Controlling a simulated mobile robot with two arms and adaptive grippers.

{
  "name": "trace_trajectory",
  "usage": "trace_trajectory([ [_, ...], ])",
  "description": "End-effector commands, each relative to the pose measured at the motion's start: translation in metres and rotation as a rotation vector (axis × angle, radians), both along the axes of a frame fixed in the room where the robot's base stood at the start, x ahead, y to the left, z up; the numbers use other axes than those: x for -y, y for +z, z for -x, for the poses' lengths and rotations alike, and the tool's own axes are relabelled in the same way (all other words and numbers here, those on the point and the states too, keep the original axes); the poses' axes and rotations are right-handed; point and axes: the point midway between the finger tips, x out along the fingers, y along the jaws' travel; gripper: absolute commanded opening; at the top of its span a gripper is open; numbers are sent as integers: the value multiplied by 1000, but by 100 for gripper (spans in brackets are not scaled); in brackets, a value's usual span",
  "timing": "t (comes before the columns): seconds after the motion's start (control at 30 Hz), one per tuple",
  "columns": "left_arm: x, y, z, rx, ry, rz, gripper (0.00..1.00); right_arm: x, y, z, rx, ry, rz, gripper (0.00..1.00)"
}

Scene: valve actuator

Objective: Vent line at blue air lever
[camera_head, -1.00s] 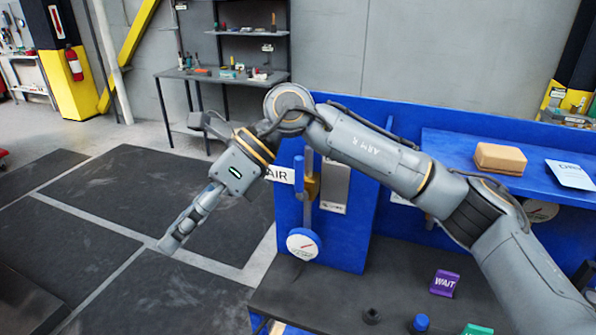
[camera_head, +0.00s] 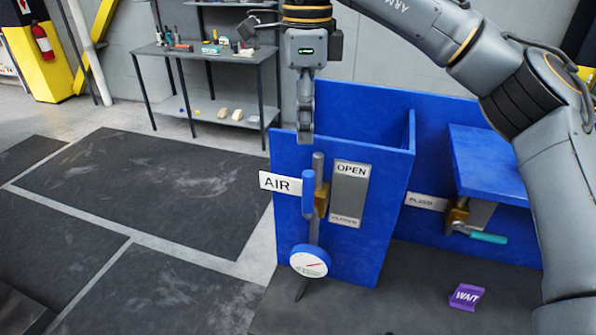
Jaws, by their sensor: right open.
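The blue air lever (camera_head: 308,194) stands upright on a brass valve body (camera_head: 321,201) on the grey vertical pipe, at the front of a blue panel. A white AIR label (camera_head: 280,184) is to its left. A grey plate (camera_head: 349,194) marked OPEN at the top and CLOSED at the bottom is to its right. A round blue-rimmed gauge (camera_head: 310,261) sits below; its red needle points to the right. My right gripper (camera_head: 305,138) hangs pointing down just above the lever, open and empty. Its fingers are seen nearly edge-on. My left gripper is not in view.
A second valve with a teal lever (camera_head: 488,237) and a FLUID label (camera_head: 426,201) is to the right, under a blue shelf (camera_head: 490,160). A purple WAIT block (camera_head: 466,296) lies on the dark bench top (camera_head: 400,290). A workbench (camera_head: 200,52) stands behind.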

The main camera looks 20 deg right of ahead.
Motion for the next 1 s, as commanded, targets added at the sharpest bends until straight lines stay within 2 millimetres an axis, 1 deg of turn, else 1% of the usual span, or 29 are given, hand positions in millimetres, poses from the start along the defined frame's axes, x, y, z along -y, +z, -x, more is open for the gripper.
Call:
trace_trajectory([
  [0.07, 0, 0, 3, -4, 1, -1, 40, 0, -9, 1, -3, 2, 1, 43],
  [0.1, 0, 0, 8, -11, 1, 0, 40, 0, -14, 1, -4, 2, 0, 43],
  [0.17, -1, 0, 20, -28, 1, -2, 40, 0, -25, 1, -5, 3, 0, 43],
  [0.27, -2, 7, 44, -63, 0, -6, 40, 1, -43, 1, -5, 1, 2, 43],
  [0.3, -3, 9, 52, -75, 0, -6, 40, 1, -52, 2, -4, 1, 1, 43],
  [0.4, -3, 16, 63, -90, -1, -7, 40, 0, -73, 2, -6, 2, 1, 43],
  [0.47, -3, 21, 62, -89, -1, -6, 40, 0, -86, 2, -6, 2, 1, 43],
  [0.53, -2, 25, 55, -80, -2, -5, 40, 0, -99, 2, -4, 1, 1, 43],
  [0.6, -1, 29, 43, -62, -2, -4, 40, 0, -110, 3, -5, 2, 0, 43],
  [0.7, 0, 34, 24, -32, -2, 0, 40, 0, -122, 2, -3, 1, -1, 43],
  [0.77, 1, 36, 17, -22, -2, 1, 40, 0, -128, 2, -3, 1, -1, 43],
  [0.87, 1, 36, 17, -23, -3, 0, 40, 0, -133, 2, -2, 1, -2, 43],
  [1.0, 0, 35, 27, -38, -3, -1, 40, 0, -135, 2, 0, 1, -2, 43],
])
